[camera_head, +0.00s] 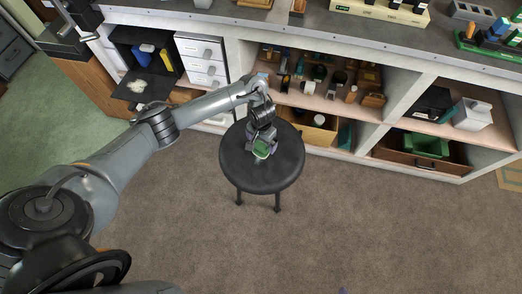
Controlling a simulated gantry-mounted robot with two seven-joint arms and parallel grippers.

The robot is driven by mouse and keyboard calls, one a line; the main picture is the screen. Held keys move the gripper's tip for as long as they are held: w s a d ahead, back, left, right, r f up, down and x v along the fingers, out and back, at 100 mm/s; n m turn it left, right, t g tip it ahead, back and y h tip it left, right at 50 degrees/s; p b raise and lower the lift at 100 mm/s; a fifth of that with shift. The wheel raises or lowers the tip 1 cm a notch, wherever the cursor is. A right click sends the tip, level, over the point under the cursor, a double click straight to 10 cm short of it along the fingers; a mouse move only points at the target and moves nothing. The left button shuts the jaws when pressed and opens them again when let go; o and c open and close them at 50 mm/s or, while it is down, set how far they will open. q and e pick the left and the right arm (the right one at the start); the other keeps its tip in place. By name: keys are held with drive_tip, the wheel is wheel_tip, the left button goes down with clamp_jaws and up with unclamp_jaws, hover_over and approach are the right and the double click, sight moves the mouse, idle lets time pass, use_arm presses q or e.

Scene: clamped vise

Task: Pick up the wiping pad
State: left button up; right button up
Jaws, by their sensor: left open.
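A small green and whitish object (261,150), which looks like the wiping pad, is on the round black stool (265,178). My left gripper (262,143) is right above it at the middle of the stool, pointing down. The gripper is open, and its fingers cover part of the pad. I cannot tell whether the fingers touch it. My right gripper is not in view.
A workbench (330,40) with open shelves stands behind the stool. Its shelves hold a white drawer unit (201,60), several small tools and a green bin (426,145). The carpet (340,220) around the stool is clear.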

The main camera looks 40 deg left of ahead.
sight(261, 144)
use_arm(q)
wheel_tip(261, 144, down, 5)
drive_tip(key=shift+s+r+b, duration=0.1)
drive_tip(key=shift+b, duration=0.9)
drive_tip(key=shift+c, duration=0.2)
drive_tip(key=c, duration=1.2)
drive_tip(key=shift+o, duration=0.2)
drive_tip(key=shift+r, duration=0.1)
